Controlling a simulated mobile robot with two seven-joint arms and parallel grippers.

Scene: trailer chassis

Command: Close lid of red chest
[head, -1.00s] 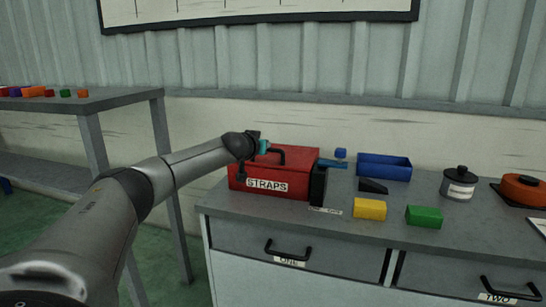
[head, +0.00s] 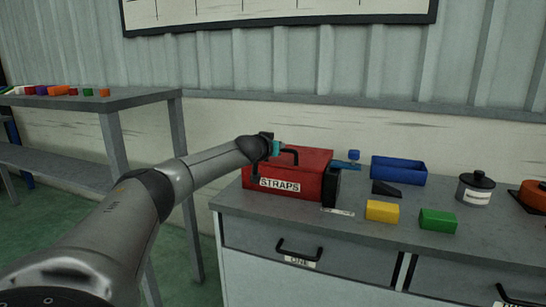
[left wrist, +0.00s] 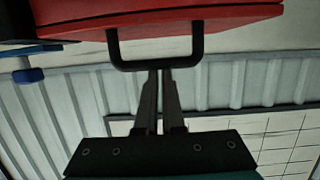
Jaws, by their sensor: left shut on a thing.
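The red chest (head: 318,184), with a white STRAPS label (head: 279,185) on its front, stands at the left end of the grey workbench. Its red lid (head: 310,157) looks down or nearly down; whether a gap is left cannot be told. A black handle (head: 291,150) stands up from the lid. My left gripper (head: 279,149) is at this handle. In the left wrist view, its two fingers (left wrist: 160,72) are close together on the bar of the handle (left wrist: 120,52), with the red lid (left wrist: 200,18) beyond. My right gripper is not in view.
A black block (head: 330,188) stands at the chest's right end. A blue open bin (head: 398,178), yellow block (head: 382,211), green block (head: 438,220) and grey canister (head: 476,189) lie further right. A side table (head: 130,98) with small coloured blocks stands left.

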